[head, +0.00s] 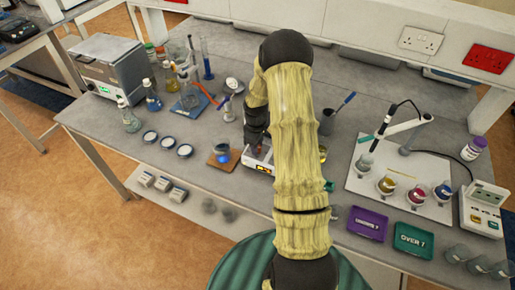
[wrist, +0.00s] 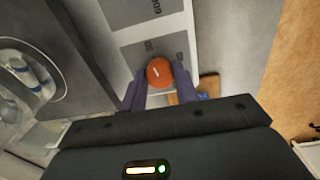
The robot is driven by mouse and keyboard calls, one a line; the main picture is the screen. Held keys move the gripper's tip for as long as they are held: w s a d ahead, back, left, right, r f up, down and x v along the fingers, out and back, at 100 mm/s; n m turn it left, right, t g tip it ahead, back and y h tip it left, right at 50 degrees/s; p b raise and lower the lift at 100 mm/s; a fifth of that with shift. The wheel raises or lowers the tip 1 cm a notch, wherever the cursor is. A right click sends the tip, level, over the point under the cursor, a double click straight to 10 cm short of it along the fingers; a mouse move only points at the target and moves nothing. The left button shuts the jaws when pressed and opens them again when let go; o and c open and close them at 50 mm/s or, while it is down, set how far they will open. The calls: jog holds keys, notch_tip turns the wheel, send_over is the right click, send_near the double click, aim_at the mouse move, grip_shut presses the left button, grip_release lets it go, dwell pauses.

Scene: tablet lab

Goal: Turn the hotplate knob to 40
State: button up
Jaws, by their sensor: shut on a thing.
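The hotplate (head: 262,168) is a small white box near the front middle of the bench, partly hidden behind my arm. In the wrist view, its white body with grey panels (wrist: 155,45) fills the upper middle. The round orange knob (wrist: 159,72) has a short pale pointer mark, tilted a little off the vertical of the picture. My gripper (wrist: 158,84) is shut on the knob, one dark purple finger on each side. The scale marks near the knob are too blurred to read.
A brown wooden pad (head: 222,157) holding a blue vessel lies just left of the hotplate. Glassware and a blue-based stand (head: 190,105) are further left. A white board with coloured flasks (head: 405,205) and purple (head: 367,224) and green (head: 414,239) trays are on the right.

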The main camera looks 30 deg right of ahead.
jog(key=m+b, duration=0.2)
jog(key=m, duration=0.2)
jog(key=shift+w+m, duration=0.15)
jog(key=shift+m, duration=0.15)
jog(key=m+b, duration=0.1)
jog(key=m, duration=0.2)
jog(key=shift+m+b, duration=0.3)
jog(key=shift+m, duration=0.1)
jog(key=m, duration=0.3)
jog(key=shift+w+b, duration=0.1)
jog(key=shift+b, duration=0.3)
jog(key=shift+r+m, duration=0.1)
jog(key=shift+m, duration=2)
jog(key=o, duration=1)
